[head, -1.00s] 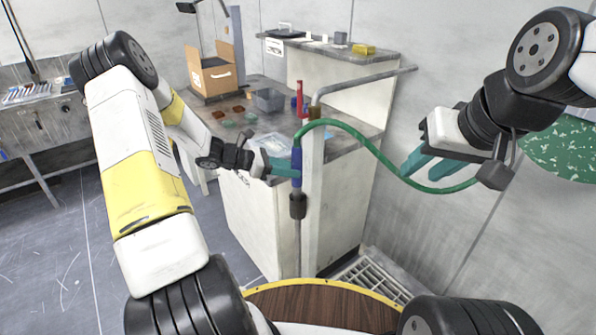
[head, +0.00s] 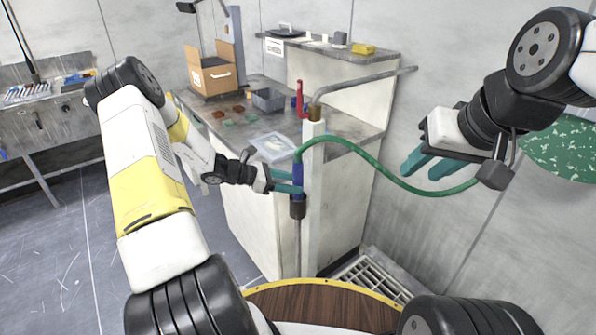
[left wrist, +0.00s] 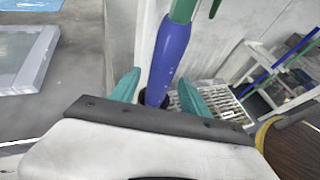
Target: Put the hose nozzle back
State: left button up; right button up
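The hose nozzle (head: 297,180) is blue, on the end of a green hose (head: 372,160). It stands upright with its lower end in the black holder (head: 297,207) beside the white post (head: 313,180). My left gripper (head: 288,181) is open, with its teal fingers on either side of the nozzle. In the left wrist view the nozzle (left wrist: 166,60) stands between the spread fingers (left wrist: 158,90), with gaps showing. Its lower end meets a dark ring, partly hidden by the gripper. My right gripper (head: 425,165) is by the wall, its teal fingers apart and empty, near the hose.
The counter behind holds a cardboard box (head: 212,76), grey bin (head: 268,100) and clear tray (head: 272,147). A floor grate (head: 370,277) lies beside the cabinet.

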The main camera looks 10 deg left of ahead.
pick_arm(q)
jog(key=r+v, duration=0.1)
jog(key=v, duration=1.1)
jog(key=s+d+r+m+g+y, duration=0.2)
jog(key=s+d+r+m+y, duration=0.1)
jog(key=s+d+r+m, duration=0.3)
jog(key=s+d+r+m+g+y, duration=0.25)
jog(key=s+r+m, duration=0.3)
jog(key=r, duration=0.35)
jog(key=s+r+m+t+y, duration=0.2)
jog(key=s+r+m, duration=0.2)
jog(key=s+m, duration=0.2)
jog(key=s+d+r+m+t+y, duration=0.1)
jog(key=s+r+m+t+y, duration=0.1)
jog(key=s+r+m, duration=0.3)
jog(key=s+t, duration=0.1)
jog(key=s, duration=0.2)
jog(key=shift+s+m+y, duration=0.35)
jog(key=shift+t, duration=0.25)
